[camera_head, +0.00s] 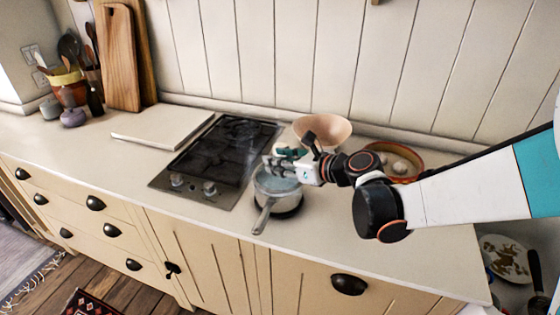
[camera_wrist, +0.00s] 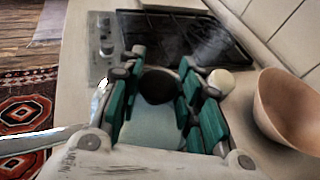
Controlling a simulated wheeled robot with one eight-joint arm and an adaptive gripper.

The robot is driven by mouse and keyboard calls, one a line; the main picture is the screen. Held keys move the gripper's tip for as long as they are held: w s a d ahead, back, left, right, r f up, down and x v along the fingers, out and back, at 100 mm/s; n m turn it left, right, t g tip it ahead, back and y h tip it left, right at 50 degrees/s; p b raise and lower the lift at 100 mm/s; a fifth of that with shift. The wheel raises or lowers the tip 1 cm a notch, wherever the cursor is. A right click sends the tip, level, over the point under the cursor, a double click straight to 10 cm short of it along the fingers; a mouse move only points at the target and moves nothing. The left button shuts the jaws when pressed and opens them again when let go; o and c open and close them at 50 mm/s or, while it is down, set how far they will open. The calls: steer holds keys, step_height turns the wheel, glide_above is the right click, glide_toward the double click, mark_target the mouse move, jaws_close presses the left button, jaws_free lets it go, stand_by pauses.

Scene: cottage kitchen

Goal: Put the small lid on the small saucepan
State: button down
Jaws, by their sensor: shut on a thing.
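The small saucepan (camera_head: 276,199) is grey metal and stands on the counter just right of the hob, its handle (camera_head: 264,217) pointing to the front. The pale grey-blue small lid (camera_head: 275,183) appears at its mouth; I cannot tell whether it rests on the rim or hangs just above. My gripper (camera_head: 276,163) is directly over the saucepan. In the wrist view, the teal fingers of my gripper (camera_wrist: 157,92) are shut on the lid's dark round knob. The pan handle shows at the left of the wrist view (camera_wrist: 38,142). The fingers hide much of the lid.
The black hob (camera_head: 222,150) lies left of the saucepan. A pinkish-tan bowl (camera_head: 322,130) stands close behind my gripper, and an orange-rimmed dish (camera_head: 410,158) is behind my arm. A pale board (camera_head: 160,127) lies left of the hob. The counter front right is clear.

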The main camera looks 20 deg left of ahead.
steer(key=shift+f+b, duration=0.4)
steer(key=shift+f, duration=0.1)
steer(key=c, duration=1.4)
jaws_free()
steer(key=p+v, duration=0.2)
steer(key=v, duration=0.9)
steer(key=shift+p, duration=0.4)
